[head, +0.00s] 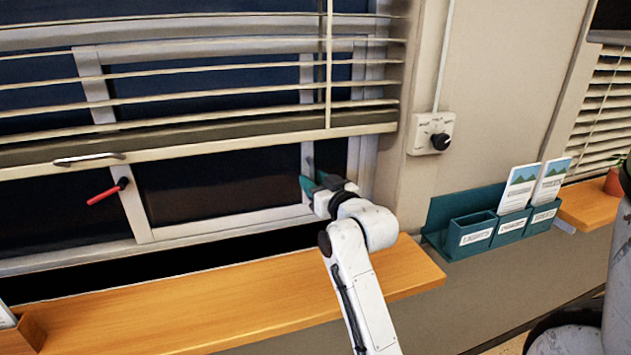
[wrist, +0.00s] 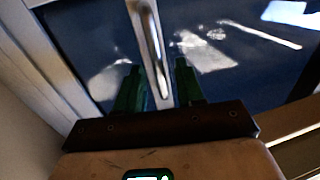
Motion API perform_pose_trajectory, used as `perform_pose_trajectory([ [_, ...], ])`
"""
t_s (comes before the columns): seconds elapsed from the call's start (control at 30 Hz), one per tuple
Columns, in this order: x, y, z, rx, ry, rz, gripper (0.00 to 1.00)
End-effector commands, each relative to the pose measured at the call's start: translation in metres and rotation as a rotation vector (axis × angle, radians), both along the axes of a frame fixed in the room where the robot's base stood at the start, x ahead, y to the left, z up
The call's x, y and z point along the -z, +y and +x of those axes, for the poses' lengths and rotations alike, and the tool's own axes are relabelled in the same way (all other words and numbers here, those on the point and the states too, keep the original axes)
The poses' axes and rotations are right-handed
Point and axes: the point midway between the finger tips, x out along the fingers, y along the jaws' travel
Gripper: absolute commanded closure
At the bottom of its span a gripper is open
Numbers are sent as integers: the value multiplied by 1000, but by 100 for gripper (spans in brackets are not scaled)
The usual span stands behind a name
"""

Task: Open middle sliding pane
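The middle sliding pane (head: 220,180) is dark glass in a pale frame, behind a partly raised blind. My gripper (head: 312,187) is at the pane's lower right edge, near an upright frame member. The gripper hides part of that edge in the head view. In the wrist view my gripper (wrist: 158,78) has its two green fingers spread apart. A narrow upright metal bar (wrist: 149,45), which looks like a pull handle, runs between them. I see dark gaps on both sides of the bar; contact is not clear.
The blind's bottom rail (head: 220,148) hangs above my gripper. A red lever (head: 103,194) sits on the frame at left. An orange sill (head: 200,305) runs below. A rotary switch (head: 432,134) and a teal leaflet holder (head: 475,222) are to the right.

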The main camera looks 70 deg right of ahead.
Motion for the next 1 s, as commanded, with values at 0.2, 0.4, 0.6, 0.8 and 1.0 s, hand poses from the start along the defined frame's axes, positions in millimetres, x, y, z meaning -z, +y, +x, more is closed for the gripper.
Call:
perform_pose_trajectory([
  [0.2, 0, 0, 0, 0, 0, 0, 69],
  [0.4, 0, 0, 0, 0, 0, 0, 88],
  [0.6, 0, 0, 0, 0, 0, 0, 100],
  [0.8, 0, 0, 0, 0, 0, 0, 100],
  [1.0, 0, 0, 0, 0, 0, 0, 100],
])
